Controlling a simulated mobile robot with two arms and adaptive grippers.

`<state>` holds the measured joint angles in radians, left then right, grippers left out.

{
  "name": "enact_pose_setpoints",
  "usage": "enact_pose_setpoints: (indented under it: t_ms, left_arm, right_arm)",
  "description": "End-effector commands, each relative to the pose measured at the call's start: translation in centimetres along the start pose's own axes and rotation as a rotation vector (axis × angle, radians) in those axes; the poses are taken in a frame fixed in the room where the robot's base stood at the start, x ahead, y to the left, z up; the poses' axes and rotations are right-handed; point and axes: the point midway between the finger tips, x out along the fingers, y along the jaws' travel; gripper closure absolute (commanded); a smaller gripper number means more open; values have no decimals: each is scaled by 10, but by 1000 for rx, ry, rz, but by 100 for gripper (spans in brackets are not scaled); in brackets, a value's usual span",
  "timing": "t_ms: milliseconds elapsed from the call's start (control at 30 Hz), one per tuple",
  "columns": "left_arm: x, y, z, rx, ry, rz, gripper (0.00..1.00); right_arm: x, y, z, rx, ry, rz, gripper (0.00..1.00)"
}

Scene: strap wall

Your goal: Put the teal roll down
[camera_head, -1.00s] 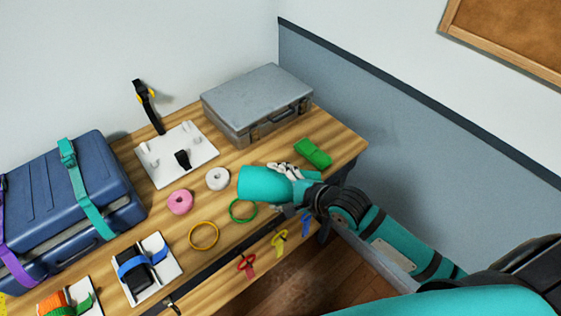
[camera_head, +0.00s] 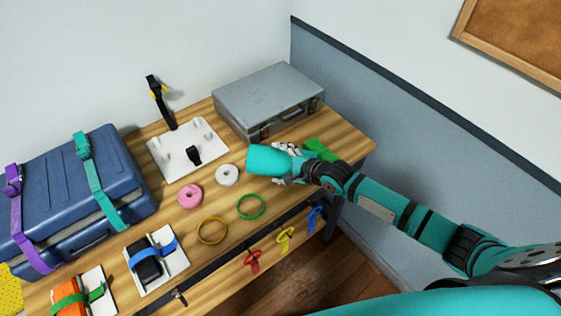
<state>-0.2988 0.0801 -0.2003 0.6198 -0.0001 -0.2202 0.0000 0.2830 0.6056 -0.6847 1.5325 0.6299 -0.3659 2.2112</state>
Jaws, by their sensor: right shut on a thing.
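The teal roll (camera_head: 265,160) is a plain cylinder lying roughly on its side in the camera_head view. My right gripper (camera_head: 287,152) is shut on its right end. The roll is over the right part of the wooden table (camera_head: 345,143), between the white ring and the green block. I cannot tell whether it touches the tabletop. My left gripper is not in view.
A green block (camera_head: 320,149) is partly hidden behind my right arm. A grey case (camera_head: 268,95) stands behind. A white ring roll (camera_head: 227,175), pink roll (camera_head: 190,196), green ring (camera_head: 251,207) and yellow ring (camera_head: 211,230) lie nearby. A strapped blue suitcase (camera_head: 62,190) is left.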

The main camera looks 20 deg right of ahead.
Motion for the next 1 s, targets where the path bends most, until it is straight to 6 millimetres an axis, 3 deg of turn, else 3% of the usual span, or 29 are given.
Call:
enact_pose_setpoints:
  t_ms: [200,233,367,733,1000]
  left_arm:
    - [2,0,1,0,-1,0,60]
    - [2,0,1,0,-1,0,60]
    - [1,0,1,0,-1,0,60]
    - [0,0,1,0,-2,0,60]
    - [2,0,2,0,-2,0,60]
  right_arm:
    - [2,2,-1,1,-1,0,55]
    - [2,3,-2,1,0,1,17]
    - [1,2,-1,1,0,1,0]
    - [-4,1,0,0,1,2,0]
    - [-53,3,-1,1,1,3,0]
